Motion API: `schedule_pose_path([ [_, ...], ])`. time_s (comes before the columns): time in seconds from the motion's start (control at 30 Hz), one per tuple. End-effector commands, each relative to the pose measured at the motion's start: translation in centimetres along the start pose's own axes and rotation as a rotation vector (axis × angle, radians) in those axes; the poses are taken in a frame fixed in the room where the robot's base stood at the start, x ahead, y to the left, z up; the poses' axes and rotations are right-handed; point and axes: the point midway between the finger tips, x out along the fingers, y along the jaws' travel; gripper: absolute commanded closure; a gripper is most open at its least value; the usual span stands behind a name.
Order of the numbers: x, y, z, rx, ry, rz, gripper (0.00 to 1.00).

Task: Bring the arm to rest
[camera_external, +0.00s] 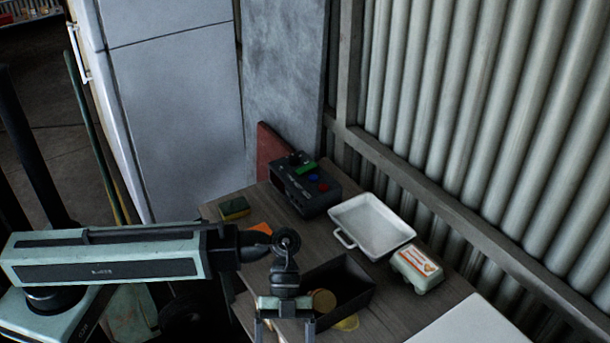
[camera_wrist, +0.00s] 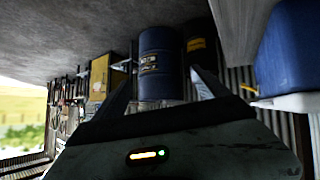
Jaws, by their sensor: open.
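My gripper (camera_external: 284,328) hangs at the end of my arm, at the bottom of the outside view, in front of the dark open bin on the table. Its two fingers are spread apart and I see nothing held between them. In the wrist view my gripper (camera_wrist: 162,88) also shows open, with its fingers either side of a blue barrel (camera_wrist: 162,60) that stands well beyond them. My arm reaches out level from the left, and the wrist bends down near the table's front edge.
The wooden table (camera_external: 231,201) holds a dark bin (camera_external: 352,276), a white tray (camera_external: 372,225), an egg carton (camera_external: 417,268), a grey box with coloured buttons (camera_external: 304,188) and a sponge (camera_external: 234,208). A fridge (camera_external: 175,100) stands behind. A corrugated wall (camera_external: 480,110) bounds the right.

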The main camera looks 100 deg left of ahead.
Motion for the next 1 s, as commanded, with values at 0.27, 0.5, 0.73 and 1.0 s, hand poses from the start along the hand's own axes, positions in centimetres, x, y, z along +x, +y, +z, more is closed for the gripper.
schedule_pose_path([
  [0.27, 8.5, 5.9, 1.3, -0.341, -0.521, -0.064, 0.16],
  [0.5, 4.9, 4.1, 6.6, -0.771, -0.739, -0.477, 0.16],
  [0.73, 3.2, 3.0, 7.7, -1.041, -0.709, -0.689, 0.16],
  [1.0, 3.2, 3.0, 7.7, -1.062, -0.703, -0.697, 0.16],
])
